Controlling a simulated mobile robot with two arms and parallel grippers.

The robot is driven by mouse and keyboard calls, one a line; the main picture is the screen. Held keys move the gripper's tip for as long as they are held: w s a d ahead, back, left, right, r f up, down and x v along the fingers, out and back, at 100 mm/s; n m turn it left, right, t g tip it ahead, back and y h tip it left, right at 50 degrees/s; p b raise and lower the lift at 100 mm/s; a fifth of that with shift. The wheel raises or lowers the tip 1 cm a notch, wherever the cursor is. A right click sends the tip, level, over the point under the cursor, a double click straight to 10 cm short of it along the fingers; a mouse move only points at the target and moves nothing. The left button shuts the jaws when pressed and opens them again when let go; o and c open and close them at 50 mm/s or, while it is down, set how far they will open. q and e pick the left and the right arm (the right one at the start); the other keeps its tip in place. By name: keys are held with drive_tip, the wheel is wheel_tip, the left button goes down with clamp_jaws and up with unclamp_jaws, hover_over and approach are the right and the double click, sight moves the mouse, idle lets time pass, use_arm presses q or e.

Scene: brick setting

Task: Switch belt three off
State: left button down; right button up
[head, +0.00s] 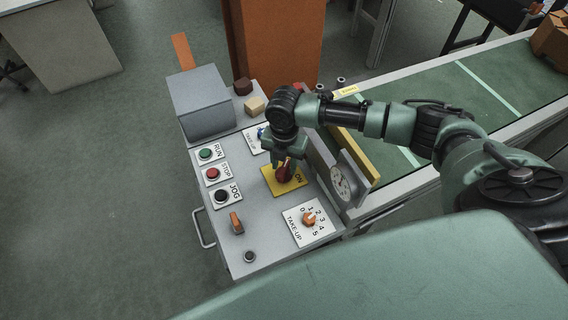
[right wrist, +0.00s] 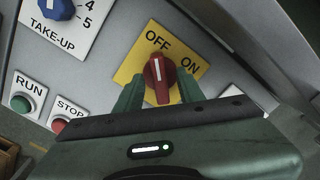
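A red rotary switch (head: 284,174) sits on a yellow plate (head: 271,186) in the grey control panel. In the right wrist view the switch (right wrist: 160,80) shows upright, its upper end near the word OFF; ON is to its right. My right gripper (head: 287,160) is at the switch, partly covering it and its plate in the head view. In the right wrist view its two green fingers (right wrist: 158,95) stand open on either side of the switch, with small gaps visible. My left gripper is not in view. No belt number is readable.
The panel also bears green RUN (head: 206,154), red STOP (head: 213,174) and black JOG (head: 221,195) buttons, and an orange TAKE-UP dial (head: 309,218). A round gauge (head: 344,182) stands right of the switch. A green conveyor belt (head: 460,92) runs behind.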

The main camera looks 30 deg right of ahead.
sight(284, 167)
wheel_tip(284, 167, up, 8)
drive_tip(key=shift+f+b, duration=0.1)
drive_tip(key=shift+b, duration=0.55)
drive_tip(key=shift+s, duration=0.1)
